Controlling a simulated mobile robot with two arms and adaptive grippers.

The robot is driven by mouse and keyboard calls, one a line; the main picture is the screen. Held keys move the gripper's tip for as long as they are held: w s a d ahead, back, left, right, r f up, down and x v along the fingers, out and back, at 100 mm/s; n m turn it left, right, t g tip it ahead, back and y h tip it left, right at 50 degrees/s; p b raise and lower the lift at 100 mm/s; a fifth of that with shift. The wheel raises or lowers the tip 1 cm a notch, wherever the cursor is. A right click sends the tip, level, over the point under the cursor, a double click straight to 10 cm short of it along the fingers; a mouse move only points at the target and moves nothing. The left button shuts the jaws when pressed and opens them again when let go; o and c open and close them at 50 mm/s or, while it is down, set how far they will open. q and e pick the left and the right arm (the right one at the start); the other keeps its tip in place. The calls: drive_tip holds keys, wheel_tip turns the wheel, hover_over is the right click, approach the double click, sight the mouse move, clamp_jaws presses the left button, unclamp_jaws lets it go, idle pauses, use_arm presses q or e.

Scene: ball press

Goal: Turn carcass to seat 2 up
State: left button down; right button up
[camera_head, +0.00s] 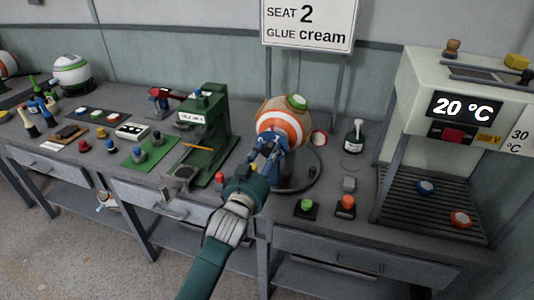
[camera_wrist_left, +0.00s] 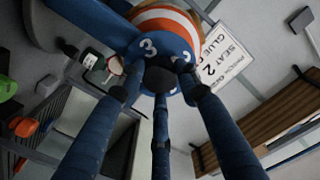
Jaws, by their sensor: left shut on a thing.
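The carcass (camera_head: 283,122) is a ball with orange and white bands and a green cap (camera_head: 297,101). It sits on a round grey stand on the bench. A blue part with numbers on it is on its near side; the wrist view shows this blue part (camera_wrist_left: 140,42) with a 3 and a second number partly hidden by a finger. My left gripper (camera_head: 268,150) reaches in from the front and is shut on the carcass at the blue part. Its dark blue fingers (camera_wrist_left: 160,85) fill the wrist view. My right gripper is not in view.
A sign (camera_head: 308,22) behind reads seat 2, glue cream. A green press (camera_head: 205,125) stands left of the carcass. A heater unit (camera_head: 460,100) is at the far right.

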use_arm(q)
drive_tip(key=shift+r+m+p, duration=0.35)
drive_tip(key=shift+r+m, duration=0.25)
drive_tip(key=shift+m, duration=0.6)
drive_tip(key=shift+d+m+p, duration=0.2)
drive_tip(key=shift+m+p, duration=0.2)
drive_tip(key=shift+m, duration=1.5)
drive_tip(key=shift+f+m, duration=0.15)
drive_tip(key=shift+m, duration=1.55)
drive_tip(key=shift+d+f+m+p, duration=0.15)
drive_tip(key=shift+m+p, duration=0.25)
drive_tip(key=shift+m, duration=1.2)
drive_tip(key=shift+s+f+m, duration=0.1)
drive_tip(key=shift+m, duration=0.4)
